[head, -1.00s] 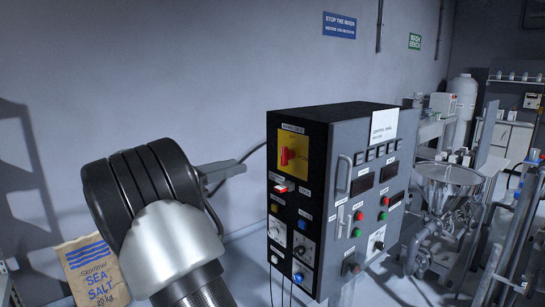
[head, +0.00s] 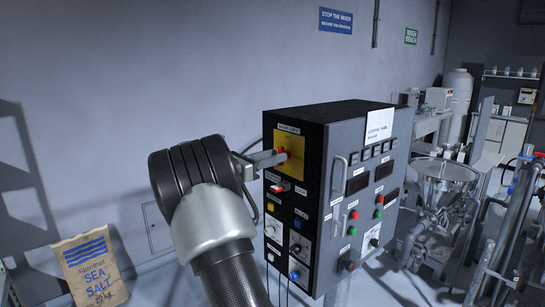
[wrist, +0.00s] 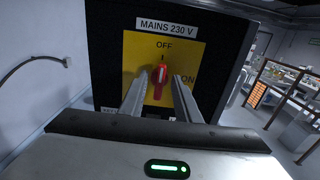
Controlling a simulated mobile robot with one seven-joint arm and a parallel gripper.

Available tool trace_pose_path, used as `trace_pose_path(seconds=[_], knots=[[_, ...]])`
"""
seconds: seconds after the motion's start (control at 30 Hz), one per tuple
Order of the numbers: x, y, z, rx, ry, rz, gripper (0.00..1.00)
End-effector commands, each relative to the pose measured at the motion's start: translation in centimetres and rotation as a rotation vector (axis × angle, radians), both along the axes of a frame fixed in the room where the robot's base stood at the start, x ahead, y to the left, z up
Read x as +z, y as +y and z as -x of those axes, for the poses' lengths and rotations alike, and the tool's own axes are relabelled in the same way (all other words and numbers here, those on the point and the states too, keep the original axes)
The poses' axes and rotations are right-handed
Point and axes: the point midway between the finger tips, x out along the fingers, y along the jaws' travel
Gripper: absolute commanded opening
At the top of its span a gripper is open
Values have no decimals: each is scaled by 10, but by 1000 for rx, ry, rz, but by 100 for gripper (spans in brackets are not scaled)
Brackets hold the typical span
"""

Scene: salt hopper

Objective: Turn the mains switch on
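The mains switch is a red rotary handle (wrist: 159,82) on a yellow plate (wrist: 195,55) under a "MAINS 230 V" label. The handle stands roughly upright, its upper end toward OFF; ON is printed at the right. In the head view, the switch (head: 282,155) is at the upper left of the black panel side and is partly covered by my gripper (head: 274,157). In the wrist view, my gripper's fingers (wrist: 162,80) are apart, one on each side of the handle, with small gaps visible. I cannot tell how deep they reach around it.
A salt sack (head: 90,268) stands by the wall at left. A metal hopper (head: 443,175) is at right. A cable runs along the wall behind my gripper.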

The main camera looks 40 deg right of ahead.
Motion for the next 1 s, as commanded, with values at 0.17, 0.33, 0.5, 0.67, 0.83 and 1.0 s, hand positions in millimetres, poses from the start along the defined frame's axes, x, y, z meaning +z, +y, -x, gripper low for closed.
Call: trace_pose_path(seconds=[0.17,0.33,0.5,0.67,0.83,1.0], knots=[[0,0,0,0,0,0,30],[0,0,0,0,0,0,4],[0,0,0,-1,-1,0,0],[-1,0,0,-1,-18,0,0],[-3,0,1,-1,-80,-4,0],[-5,1,1,0,-195,-13,0]])
